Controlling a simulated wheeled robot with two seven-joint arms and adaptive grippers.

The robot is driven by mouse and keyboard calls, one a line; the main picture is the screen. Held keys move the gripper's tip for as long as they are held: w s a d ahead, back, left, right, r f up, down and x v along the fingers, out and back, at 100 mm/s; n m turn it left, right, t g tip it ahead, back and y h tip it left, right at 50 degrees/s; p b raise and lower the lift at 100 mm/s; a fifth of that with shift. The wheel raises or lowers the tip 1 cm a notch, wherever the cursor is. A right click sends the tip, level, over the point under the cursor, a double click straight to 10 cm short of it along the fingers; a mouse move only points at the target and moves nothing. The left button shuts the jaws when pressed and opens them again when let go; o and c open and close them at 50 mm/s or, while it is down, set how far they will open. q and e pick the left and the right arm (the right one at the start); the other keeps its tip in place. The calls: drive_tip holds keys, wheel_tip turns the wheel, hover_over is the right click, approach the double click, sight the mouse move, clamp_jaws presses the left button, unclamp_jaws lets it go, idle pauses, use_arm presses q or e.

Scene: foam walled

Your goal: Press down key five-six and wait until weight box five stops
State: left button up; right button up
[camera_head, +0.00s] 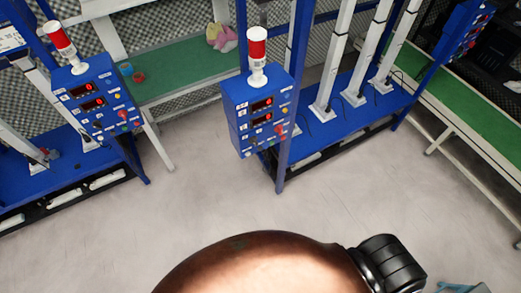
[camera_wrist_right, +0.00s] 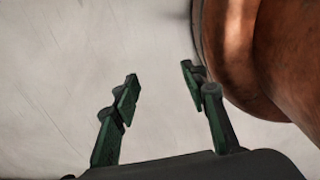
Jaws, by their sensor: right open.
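Two blue control boxes with red digital displays and small knobs and buttons show in the head view. One control box (camera_head: 262,112) is at the centre, the other control box (camera_head: 95,100) at the left. Key labels are too small to read, so I cannot tell which is key five-six. White upright posts (camera_head: 332,60) stand on the blue frame behind the centre box; I cannot tell which part is weight box five. My right gripper (camera_wrist_right: 160,84) is open and empty above the pale floor in the right wrist view. My left gripper is not in view.
A large copper-brown rounded body (camera_head: 250,265) fills the bottom of the head view; it also shows beside my right gripper (camera_wrist_right: 285,60). Red-and-white signal lamps (camera_head: 257,55) top the boxes. Green-topped benches (camera_head: 185,70) stand behind. The pale floor (camera_head: 215,205) before the boxes is clear.

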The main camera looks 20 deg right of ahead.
clamp_jaws()
idle(1.5)
